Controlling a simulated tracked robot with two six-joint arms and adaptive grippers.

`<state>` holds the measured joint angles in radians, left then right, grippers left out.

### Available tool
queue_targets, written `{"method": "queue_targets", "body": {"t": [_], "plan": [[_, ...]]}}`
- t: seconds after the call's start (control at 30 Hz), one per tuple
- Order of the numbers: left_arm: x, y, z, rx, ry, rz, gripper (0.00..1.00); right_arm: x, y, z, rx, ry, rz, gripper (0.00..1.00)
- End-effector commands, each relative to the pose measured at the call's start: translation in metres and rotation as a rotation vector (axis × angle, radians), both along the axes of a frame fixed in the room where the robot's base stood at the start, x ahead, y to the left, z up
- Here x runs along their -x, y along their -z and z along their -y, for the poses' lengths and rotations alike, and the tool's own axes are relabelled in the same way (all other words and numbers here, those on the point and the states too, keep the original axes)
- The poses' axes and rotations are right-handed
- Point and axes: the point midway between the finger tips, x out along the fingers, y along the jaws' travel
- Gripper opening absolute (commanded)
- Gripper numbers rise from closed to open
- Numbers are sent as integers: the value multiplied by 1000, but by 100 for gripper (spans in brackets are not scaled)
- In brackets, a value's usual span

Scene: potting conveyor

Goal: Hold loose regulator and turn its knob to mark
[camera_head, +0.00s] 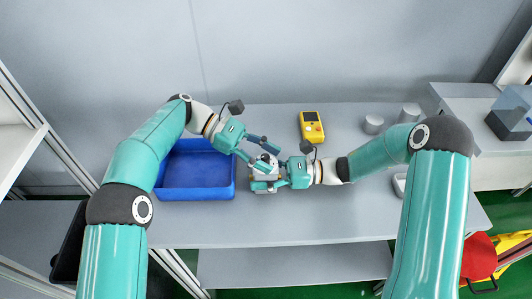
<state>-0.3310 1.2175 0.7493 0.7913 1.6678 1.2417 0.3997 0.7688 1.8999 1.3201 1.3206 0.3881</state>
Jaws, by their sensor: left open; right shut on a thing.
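The regulator (264,186) is a small pale box on the grey table, just right of the blue tray, with a light round knob on top (263,163). My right gripper (268,175) is shut on the regulator from the right side. My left gripper (263,152) is open, its fingers angled down from the upper left at the knob. I cannot tell whether the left fingers touch the knob. The mark on the knob is too small to make out.
An empty blue tray (194,194) lies left of the regulator. A yellow handheld device (311,127) lies behind, with two grey cylinders (373,124) to its right. A small white dish (399,184) is near my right arm. The front middle of the table (310,225) is clear.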

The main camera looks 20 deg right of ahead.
Motion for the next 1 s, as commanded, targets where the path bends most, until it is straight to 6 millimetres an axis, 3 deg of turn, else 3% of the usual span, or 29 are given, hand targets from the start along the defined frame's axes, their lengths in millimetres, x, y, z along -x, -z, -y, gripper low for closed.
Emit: {"method": "queue_targets", "body": {"t": [0.27,0.57,1.0], "plan": [[0,-23,0,2,0,4,48,-1,0,1,1,5,0,7],[-1,-78,0,3,0,4,48,-1,0,1,1,5,0,7],[0,-99,0,1,0,1,48,-1,0,1,0,5,1,7]]}}
